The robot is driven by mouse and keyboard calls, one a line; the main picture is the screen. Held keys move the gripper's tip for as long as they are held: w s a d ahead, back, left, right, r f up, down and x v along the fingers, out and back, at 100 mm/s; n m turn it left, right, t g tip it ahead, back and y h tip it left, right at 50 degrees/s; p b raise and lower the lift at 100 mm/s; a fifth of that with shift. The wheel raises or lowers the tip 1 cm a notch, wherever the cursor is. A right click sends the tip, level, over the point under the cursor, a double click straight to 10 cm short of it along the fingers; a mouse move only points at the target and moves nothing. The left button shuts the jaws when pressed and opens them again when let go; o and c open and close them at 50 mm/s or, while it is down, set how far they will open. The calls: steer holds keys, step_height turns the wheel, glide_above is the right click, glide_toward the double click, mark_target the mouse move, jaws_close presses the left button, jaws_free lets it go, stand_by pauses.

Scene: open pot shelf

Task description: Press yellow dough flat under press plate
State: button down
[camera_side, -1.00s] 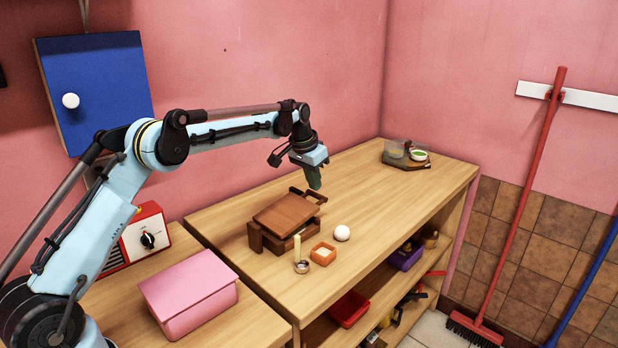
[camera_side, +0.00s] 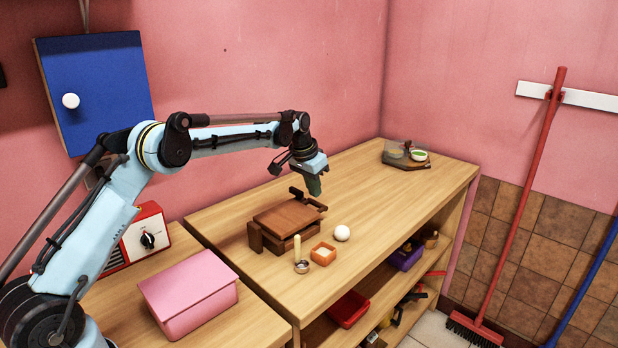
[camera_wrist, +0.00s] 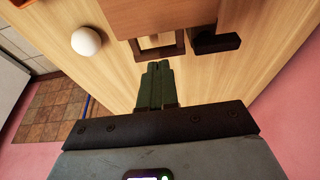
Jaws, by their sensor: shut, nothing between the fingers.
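The wooden press (camera_side: 264,240) stands on the bench, with its brown press plate (camera_side: 287,217) lying nearly flat over the base. The plate also shows at the top of the wrist view (camera_wrist: 165,15). A square wooden loop (camera_wrist: 158,48) sticks out from its edge, with a dark block (camera_wrist: 216,43) beside it. My gripper (camera_side: 315,190) is shut and empty, just above and behind the loop end of the press. Its green fingers (camera_wrist: 158,68) lie together in the wrist view, close to the loop; contact cannot be told. I see no yellow dough; the space under the plate is hidden.
A white ball (camera_side: 342,233), a small orange box (camera_side: 322,256) and a metal cup (camera_side: 301,267) with a pale stick stand in front of the press. A pink box (camera_side: 190,288) is at the lower left. The bench's far right half is mostly clear.

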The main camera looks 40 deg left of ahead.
steer(key=shift+r, duration=0.15)
step_height(320, 180, up, 7)
stand_by(1.0)
